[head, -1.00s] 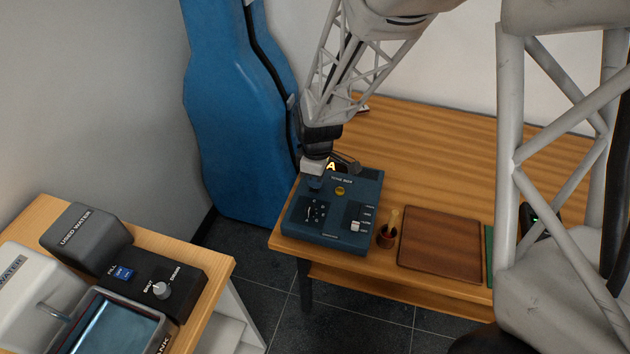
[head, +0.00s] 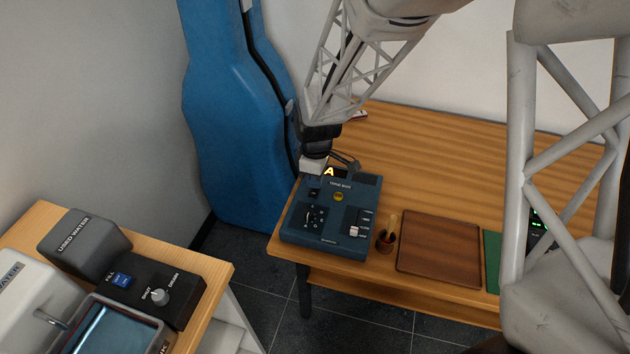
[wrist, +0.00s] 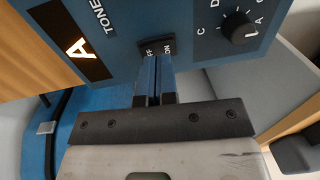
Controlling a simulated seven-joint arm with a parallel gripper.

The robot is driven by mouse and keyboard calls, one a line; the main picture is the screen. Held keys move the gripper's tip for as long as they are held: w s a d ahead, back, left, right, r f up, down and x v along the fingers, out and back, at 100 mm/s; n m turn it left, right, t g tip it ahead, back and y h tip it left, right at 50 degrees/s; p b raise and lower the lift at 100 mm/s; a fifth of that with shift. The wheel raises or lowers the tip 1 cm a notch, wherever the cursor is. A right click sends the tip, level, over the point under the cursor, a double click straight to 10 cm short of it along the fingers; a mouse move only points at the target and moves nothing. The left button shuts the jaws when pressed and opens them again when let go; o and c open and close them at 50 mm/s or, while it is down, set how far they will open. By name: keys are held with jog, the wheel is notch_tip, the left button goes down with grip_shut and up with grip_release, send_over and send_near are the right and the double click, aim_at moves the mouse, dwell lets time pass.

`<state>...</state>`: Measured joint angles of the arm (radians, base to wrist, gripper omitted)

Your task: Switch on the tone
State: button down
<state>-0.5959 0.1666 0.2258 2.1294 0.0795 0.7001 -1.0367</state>
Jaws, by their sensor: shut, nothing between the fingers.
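The blue tone box (head: 330,228) stands at the left end of the wooden table. Its display (head: 331,172) shows a lit amber A. The wrist view shows the same display (wrist: 78,48). A small dark rocker switch (wrist: 157,44) with OFF and ON marks lies just beyond my fingertips in the wrist view; it also shows in the head view (head: 314,193). My gripper (head: 315,178) is shut and empty over the box's left back part. Its two blue fingers (wrist: 156,58) are together at the switch; I cannot tell whether they touch it.
The box also has a dial (head: 313,217), a slider (head: 354,231) and a round amber piece (head: 339,196). A blue case (head: 240,120) stands behind left.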

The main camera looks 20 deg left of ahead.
aim_at(314, 194)
notch_tip(314, 194, up, 13)
jog(key=s, duration=0.1)
jog(key=shift+s+f, duration=0.15)
jog(key=shift+s, duration=0.1)
dwell(0.3)
jog(key=s+d+r+m+t, duration=0.1)
jog(key=s+d+r+m, duration=0.3)
jog(key=d, duration=0.6)
jog(key=s+d+r+m+t, duration=0.1)
jog(key=d+r+m, duration=0.35)
jog(key=d, duration=0.55)
jog(key=s+d+r+m+t, duration=0.1)
jog(key=s+d+r+m, duration=0.2)
jog(key=s+d+m, duration=0.6)
jog(key=s+d, duration=0.5)
jog(key=d, duration=0.2)
jog(key=shift+s+m+t, duration=0.3)
jog(key=shift+s+m, duration=0.05)
jog(key=shift+a+r, duration=0.1)
dwell(1.7)
